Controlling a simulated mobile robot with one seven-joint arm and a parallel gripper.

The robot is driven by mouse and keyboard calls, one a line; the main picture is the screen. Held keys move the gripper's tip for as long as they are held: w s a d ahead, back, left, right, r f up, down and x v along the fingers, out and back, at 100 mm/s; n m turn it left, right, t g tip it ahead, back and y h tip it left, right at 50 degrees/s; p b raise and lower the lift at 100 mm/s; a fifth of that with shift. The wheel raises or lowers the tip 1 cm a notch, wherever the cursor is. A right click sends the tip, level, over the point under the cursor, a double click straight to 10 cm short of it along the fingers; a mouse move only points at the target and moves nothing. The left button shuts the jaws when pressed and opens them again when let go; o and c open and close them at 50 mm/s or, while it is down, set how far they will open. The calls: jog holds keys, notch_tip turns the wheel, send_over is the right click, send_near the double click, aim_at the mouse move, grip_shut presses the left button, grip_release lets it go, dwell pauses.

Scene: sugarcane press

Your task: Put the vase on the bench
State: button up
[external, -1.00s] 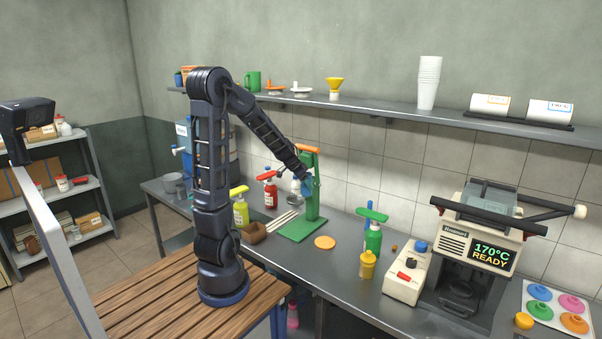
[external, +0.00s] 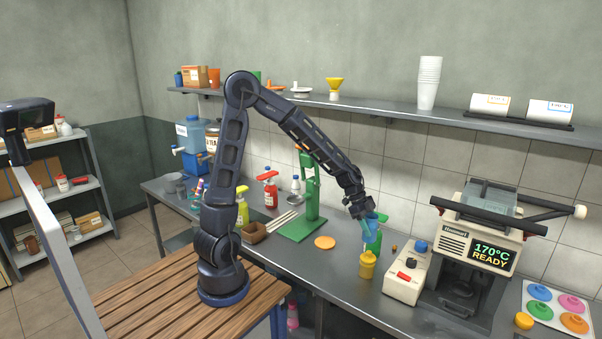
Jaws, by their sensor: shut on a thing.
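My gripper (external: 362,210) is shut on a small blue object, which I take to be the vase (external: 369,232). The vase hangs below the fingers, tilted, in front of the green pump bottle (external: 376,246) and partly covers it. I cannot tell the exact gap between them. The grey metal bench (external: 335,268) runs along the tiled wall beneath the vase. A wooden slatted surface (external: 165,311) carries my arm's base.
A yellow bottle (external: 367,265) and a cream control box (external: 405,279) stand close below the vase. The press (external: 475,235) is to the right. An orange disc (external: 325,242) and green stand (external: 312,200) are left. Bare metal lies around the disc.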

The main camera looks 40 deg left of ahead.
jog(key=s+d+m+g, duration=0.2)
jog(key=s+d+m, duration=0.1)
jog(key=s+d, duration=0.6)
send_over(375, 302)
notch_tip(375, 302, down, 20)
jog(key=shift+d, duration=0.1)
dwell(0.3)
jog(key=shift+f, duration=0.1)
jog(key=o, duration=1)
jog(key=shift+r, duration=0.2)
jog(key=v, duration=1.2)
jog(key=shift+y, duration=0.3)
